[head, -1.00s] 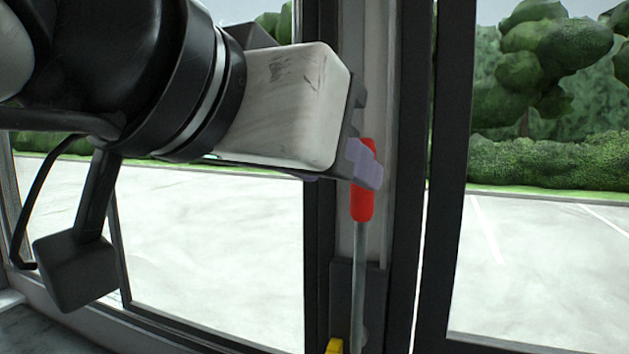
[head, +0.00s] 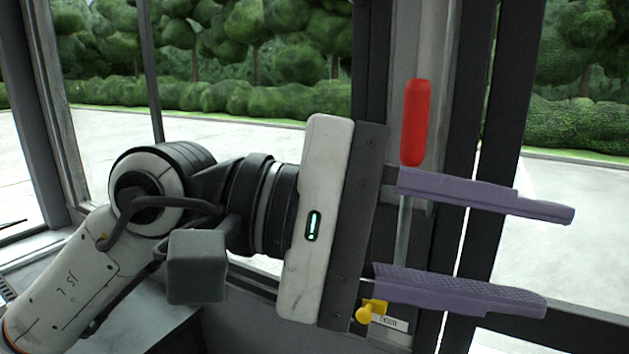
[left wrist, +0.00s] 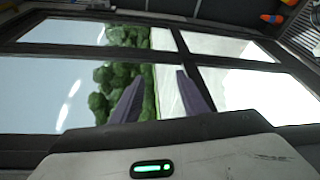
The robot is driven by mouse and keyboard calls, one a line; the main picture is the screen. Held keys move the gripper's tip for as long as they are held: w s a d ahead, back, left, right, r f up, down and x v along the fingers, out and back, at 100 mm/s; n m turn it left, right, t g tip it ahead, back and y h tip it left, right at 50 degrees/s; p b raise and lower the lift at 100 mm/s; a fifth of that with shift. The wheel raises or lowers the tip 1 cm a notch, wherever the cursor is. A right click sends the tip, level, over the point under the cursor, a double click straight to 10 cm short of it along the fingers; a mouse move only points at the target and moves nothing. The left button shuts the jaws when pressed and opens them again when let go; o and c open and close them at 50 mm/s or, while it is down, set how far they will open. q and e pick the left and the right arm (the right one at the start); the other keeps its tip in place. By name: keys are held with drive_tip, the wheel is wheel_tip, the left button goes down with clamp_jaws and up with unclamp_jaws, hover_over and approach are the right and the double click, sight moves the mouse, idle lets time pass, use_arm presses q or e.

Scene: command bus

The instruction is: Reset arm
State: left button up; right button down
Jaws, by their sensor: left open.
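My left gripper (head: 470,240) is open and empty in the head view, its two purple fingers spread one above the other and pointing right. Its fingers also show in the left wrist view (left wrist: 160,95), apart with nothing between them but the view of windows. A lever with a red grip (head: 416,122) stands upright on the window post behind the gripper. The red grip rises above the upper finger, and the grey rod below it is partly hidden by the gripper. My right gripper is not in view.
A yellow part (head: 370,311) with a small label (head: 389,322) sits low on the post, near the lower finger. Large windows (head: 270,150) with dark frames stand behind the arm. A red-orange object (left wrist: 272,18) shows at the upper right of the left wrist view.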

use_arm(q)
drive_tip(key=w+a+n+t+h, duration=0.4)
drive_tip(key=w+a+n+h, duration=0.3)
drive_tip(key=n, duration=1.2)
drive_tip(key=w+a+f+n+t+y, duration=0.55)
drive_tip(key=f+n+t, duration=0.35)
drive_tip(key=n, duration=0.5)
drive_tip(key=w+a+f+n+t+y, duration=0.45)
drive_tip(key=w+f+n+t, duration=0.35)
drive_tip(key=n, duration=0.6)
drive_tip(key=s+a+f+n+g+y, duration=0.1)
drive_tip(key=s+a+f+n+y, duration=0.15)
drive_tip(key=f+n, duration=0.45)
drive_tip(key=s+a+f+n+g+y, duration=0.1)
drive_tip(key=a+f+n+y, duration=0.15)
drive_tip(key=f, duration=0.75)
drive_tip(key=s+a+f+n+g+y, duration=0.1)
drive_tip(key=s+a+f+n+y, duration=0.2)
drive_tip(key=f, duration=0.6)
drive_tip(key=s+a+f+n+g+y, duration=0.2)
drive_tip(key=s+a+f+n+g, duration=0.2)
drive_tip(key=s+f, duration=1.3)
drive_tip(key=f+n+g, duration=0.1)
drive_tip(key=n+g, duration=0.2)
drive_tip(key=n, duration=0.2)
drive_tip(key=shift+y, duration=0.3)
